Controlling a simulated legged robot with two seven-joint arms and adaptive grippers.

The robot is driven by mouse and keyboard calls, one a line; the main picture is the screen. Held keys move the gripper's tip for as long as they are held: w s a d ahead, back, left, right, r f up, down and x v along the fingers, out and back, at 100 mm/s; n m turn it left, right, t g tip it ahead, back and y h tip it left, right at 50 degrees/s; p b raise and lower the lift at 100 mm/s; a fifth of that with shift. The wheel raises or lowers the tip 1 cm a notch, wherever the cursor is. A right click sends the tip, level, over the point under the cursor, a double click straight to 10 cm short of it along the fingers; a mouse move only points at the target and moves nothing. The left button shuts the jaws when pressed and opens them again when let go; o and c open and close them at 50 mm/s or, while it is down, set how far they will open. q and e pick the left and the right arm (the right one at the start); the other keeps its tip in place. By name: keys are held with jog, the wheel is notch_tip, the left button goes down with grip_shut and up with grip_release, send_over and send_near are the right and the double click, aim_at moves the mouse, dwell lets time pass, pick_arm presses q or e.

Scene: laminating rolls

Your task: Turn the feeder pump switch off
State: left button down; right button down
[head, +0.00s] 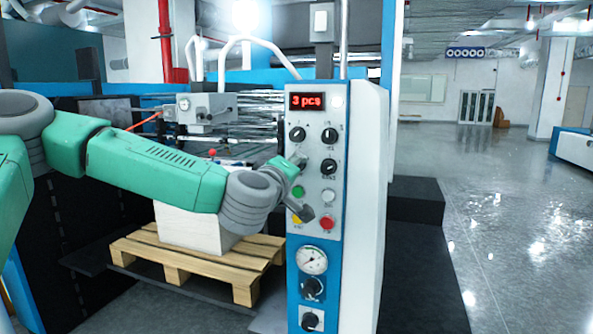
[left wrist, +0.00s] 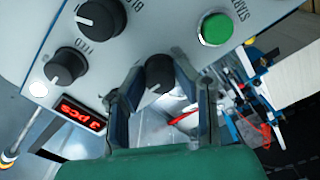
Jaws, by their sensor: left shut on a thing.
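The control panel (head: 314,240) is grey with a blue edge. It carries dark rotary knobs in two rows under a red "3 pcs" display (head: 306,102). My left gripper (head: 299,161) is at the left knob of the second row, largely covering it. In the left wrist view, my left gripper's fingers (left wrist: 163,92) are shut on that black knob (left wrist: 159,73), one on each side. No label for the held knob is readable. A white pointer line shows on it. My right gripper is not in view.
A green start button (left wrist: 214,28) is close to the held knob. A red button (head: 327,222) and a gauge (head: 312,260) are lower on the panel. A wooden pallet (head: 190,264) bears a white stack (head: 190,228) behind my arm. Open floor lies right.

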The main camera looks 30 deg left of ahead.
pick_arm(q)
jog(key=shift+f, duration=0.2)
jog(key=c, duration=1.3)
grip_release()
jog(key=shift+a, duration=0.1)
jog(key=shift+o, duration=0.2)
jog(key=shift+a, duration=0.1)
jog(key=v, duration=0.7)
jog(key=shift+s, duration=0.2)
